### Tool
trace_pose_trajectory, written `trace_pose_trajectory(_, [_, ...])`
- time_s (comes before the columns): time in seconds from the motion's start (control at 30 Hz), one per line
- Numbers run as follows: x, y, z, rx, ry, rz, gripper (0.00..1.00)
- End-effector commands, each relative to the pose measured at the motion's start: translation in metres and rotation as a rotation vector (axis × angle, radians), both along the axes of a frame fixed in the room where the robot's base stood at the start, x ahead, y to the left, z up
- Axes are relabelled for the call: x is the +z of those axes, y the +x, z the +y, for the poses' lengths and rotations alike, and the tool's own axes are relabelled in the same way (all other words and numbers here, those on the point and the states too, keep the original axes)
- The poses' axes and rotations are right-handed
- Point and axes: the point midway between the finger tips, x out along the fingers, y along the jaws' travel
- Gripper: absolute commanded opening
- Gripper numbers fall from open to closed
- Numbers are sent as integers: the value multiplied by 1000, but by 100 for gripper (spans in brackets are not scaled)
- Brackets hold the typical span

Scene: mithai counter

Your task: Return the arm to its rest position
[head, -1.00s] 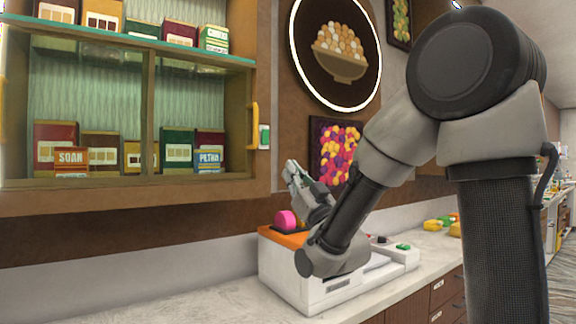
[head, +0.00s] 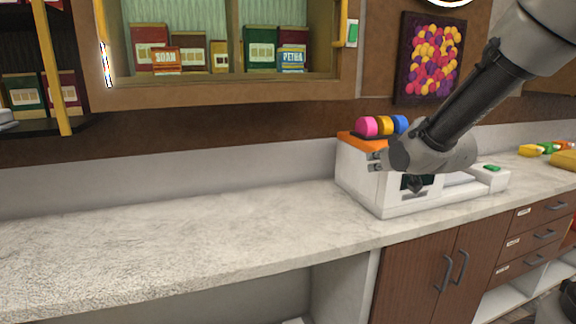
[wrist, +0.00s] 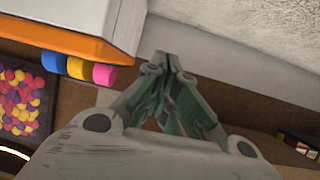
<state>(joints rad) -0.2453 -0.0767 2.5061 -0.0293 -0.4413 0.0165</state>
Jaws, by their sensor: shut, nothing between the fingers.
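My arm reaches in from the upper right of the head view, bent down over the counter. My gripper (head: 374,161) shows small and partly hidden behind my wrist, in front of the white machine (head: 361,184). In the wrist view my gripper (wrist: 164,62) has its fingers closed together with nothing between them. The machine's white body (wrist: 120,18) and orange top edge (wrist: 50,38) lie beside the fingers there, apart from them in that picture.
Pink (head: 367,126), yellow (head: 384,125) and blue (head: 400,123) round pieces sit on the machine's top. The counter (head: 190,240) is bare left of it. A wall cabinet (head: 225,92) with boxes hangs above. Colourful items (head: 531,150) lie far right.

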Motion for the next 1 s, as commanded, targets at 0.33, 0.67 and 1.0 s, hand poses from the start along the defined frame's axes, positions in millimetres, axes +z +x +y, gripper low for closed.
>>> trace_pose_trajectory(0.33, [-56,-178,-76,-99,-155,715,0])
trace_pose_trajectory(0.67, [-19,-295,-117,-203,-126,859,0])
trace_pose_trajectory(1.0, [-1,-303,-125,-246,-96,774,0])
